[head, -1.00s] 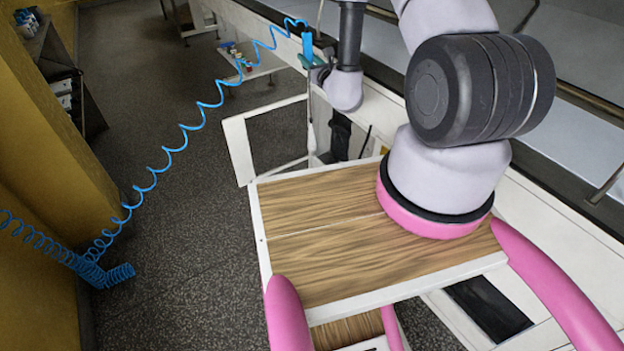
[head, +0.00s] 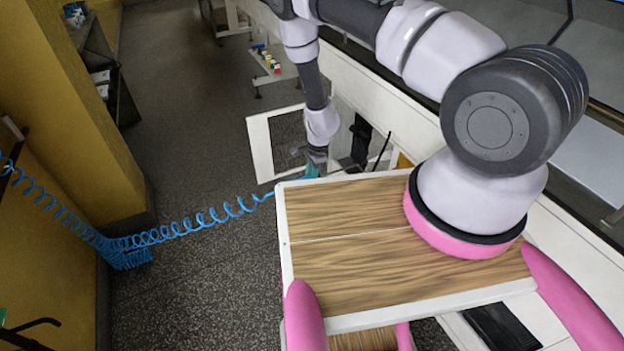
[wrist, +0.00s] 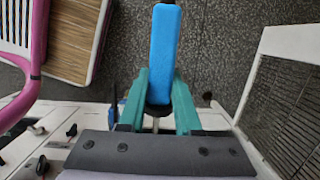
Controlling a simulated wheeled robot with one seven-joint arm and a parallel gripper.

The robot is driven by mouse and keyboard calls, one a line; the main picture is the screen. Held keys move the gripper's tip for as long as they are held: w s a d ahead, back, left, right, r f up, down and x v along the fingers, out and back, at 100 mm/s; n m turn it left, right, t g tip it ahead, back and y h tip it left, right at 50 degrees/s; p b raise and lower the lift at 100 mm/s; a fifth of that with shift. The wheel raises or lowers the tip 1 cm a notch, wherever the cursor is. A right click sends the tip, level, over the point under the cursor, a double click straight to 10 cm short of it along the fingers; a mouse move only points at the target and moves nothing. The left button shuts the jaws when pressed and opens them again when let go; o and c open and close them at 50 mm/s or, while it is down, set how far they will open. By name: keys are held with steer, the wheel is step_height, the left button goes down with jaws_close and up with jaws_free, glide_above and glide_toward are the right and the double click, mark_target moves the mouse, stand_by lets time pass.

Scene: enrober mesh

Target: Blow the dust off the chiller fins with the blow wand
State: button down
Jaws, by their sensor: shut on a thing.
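My gripper (head: 314,168) is low beside the far left corner of my wooden top in the head view. In the wrist view its teal fingers (wrist: 160,92) are shut on the blue handle of the blow wand (wrist: 165,45). The wand's nozzle is not clearly visible. The coiled blue hose (head: 205,219) runs from the left wall toward the gripper and passes out of sight at the wooden top's edge. I cannot make out the chiller fins for certain; the dark cabinet opening (head: 345,135) lies just beyond the gripper.
A white-framed mesh panel (head: 262,141) stands open left of the cabinet opening; it also shows at right in the wrist view (wrist: 290,105). A low stand with small coloured items (head: 274,63) is farther back. The yellow wall (head: 65,120) bounds the left. Speckled floor between is clear.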

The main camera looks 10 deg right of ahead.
steer(key=shift+w+d+f, duration=0.2)
steer(key=shift+w+d, duration=0.05)
steer(key=shift+d, duration=0.25)
steer(key=shift+w+d, duration=0.3)
steer(key=shift+d, duration=0.55)
steer(key=shift+w+d, duration=0.3)
steer(key=shift+d, duration=0.6)
steer(key=shift+w+d, duration=0.3)
steer(key=shift+d, duration=0.55)
steer(key=w+a, duration=0.3)
steer(key=w, duration=0.7)
steer(key=shift+a, duration=0.15)
